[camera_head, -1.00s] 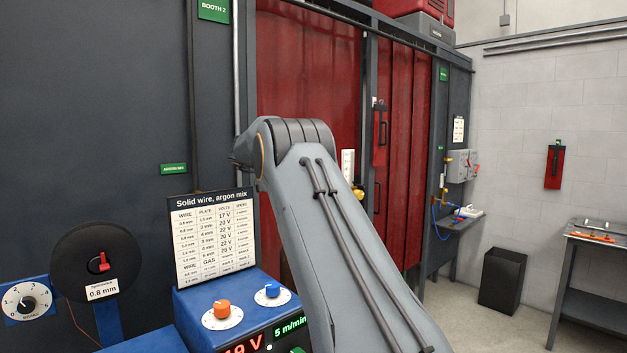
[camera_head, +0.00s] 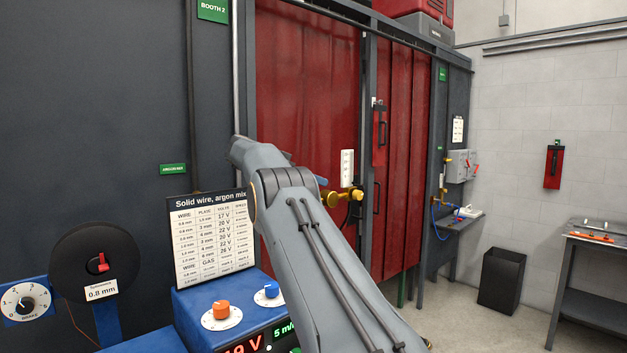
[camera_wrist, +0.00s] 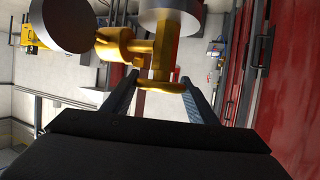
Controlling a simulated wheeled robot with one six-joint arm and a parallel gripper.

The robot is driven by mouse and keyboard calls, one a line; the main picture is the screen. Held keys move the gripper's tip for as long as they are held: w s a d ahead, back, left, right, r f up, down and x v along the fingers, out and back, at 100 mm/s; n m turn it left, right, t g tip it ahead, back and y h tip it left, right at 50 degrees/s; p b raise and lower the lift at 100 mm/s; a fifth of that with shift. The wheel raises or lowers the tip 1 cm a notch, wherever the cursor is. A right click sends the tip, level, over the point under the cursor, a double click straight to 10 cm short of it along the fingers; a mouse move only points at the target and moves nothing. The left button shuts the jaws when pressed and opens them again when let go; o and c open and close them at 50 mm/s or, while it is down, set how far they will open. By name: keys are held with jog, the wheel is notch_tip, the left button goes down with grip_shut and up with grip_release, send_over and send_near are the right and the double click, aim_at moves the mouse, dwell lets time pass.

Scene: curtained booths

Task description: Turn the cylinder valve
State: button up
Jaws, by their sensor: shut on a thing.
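In the wrist view, a brass valve assembly (camera_wrist: 160,50) hangs at the upper middle, with two round grey gauge-like discs beside it. Its lower end is a flat brass handle (camera_wrist: 160,87). My gripper (camera_wrist: 159,79) has one dark finger on each side of this handle and is shut on it. Brass fittings (camera_head: 344,195) also show in the head view, just right of my arm and in front of the red curtain. My gripper is hidden behind my arm in the head view.
A blue wire-feeder box (camera_head: 190,302) with an orange knob (camera_head: 221,308) and a settings chart (camera_head: 212,235) stands left of my arm. A red curtain (camera_head: 305,110) hangs behind. The floor is open on the right, by a dark bin (camera_head: 502,280).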

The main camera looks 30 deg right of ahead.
jog(key=shift+r, duration=0.1)
jog(key=o, duration=1)
jog(key=shift+o, duration=0.2)
jog(key=v, duration=0.7)
jog(key=shift+a, duration=0.3)
jog(key=shift+w+r, duration=0.1)
jog(key=shift+w, duration=0.05)
